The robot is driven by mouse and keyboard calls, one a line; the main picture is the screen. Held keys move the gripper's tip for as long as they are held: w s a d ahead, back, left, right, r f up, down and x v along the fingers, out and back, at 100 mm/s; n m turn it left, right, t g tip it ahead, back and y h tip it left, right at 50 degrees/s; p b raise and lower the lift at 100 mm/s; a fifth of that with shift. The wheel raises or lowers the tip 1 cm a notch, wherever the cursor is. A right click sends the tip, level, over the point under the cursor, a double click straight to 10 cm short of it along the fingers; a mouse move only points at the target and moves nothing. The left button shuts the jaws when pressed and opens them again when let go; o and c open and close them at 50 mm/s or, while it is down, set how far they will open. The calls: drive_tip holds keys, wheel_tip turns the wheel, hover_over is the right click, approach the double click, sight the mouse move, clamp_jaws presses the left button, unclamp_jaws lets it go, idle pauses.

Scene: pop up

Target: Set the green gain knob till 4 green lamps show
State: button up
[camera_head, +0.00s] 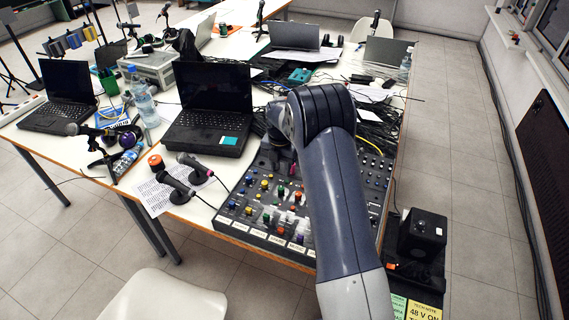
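The mixing console (232,222) lies on the front right of the white table, with rows of small knobs in several colours. A green knob (266,217) shows in its lower left part, but the knob labels are too small to read, so I cannot tell if it is the gain knob. I cannot make out any lit green lamps. My arm crosses the console and hides much of its middle. My gripper (275,155) points down over the console's back left area, small and dark. Its fingers are not clear, and I see no contact with a knob.
Two handheld microphones (177,184) lie left of the console on a printed sheet. A black laptop (207,115) stands behind them, with a water bottle (143,101) beside it. Cables crowd the area behind the console. A black box (422,233) stands right of the table.

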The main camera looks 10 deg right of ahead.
sight(281, 188)
drive_tip(key=shift+w+d+f+n, duration=0.15)
drive_tip(key=shift+w+f+n, duration=0.15)
drive_tip(key=shift+f, duration=0.35)
drive_tip(key=shift+w+d+f+n, duration=0.1)
drive_tip(key=shift+w+f+n, duration=0.15)
drive_tip(key=shift+f, duration=0.35)
wheel_tip(281, 188, down, 9)
drive_tip(key=b, duration=0.3)
drive_tip(key=shift+r, duration=0.35)
drive_tip(key=c, duration=0.6)
drive_tip(key=shift+o, duration=0.2)
drive_tip(key=m, duration=0.5)
drive_tip(key=shift+m, duration=0.25)
drive_tip(key=m, duration=1.6)
drive_tip(key=o, duration=0.8)
wheel_tip(281, 188, up, 11)
drive_tip(key=b, duration=0.2)
drive_tip(key=shift+b, duration=0.3)
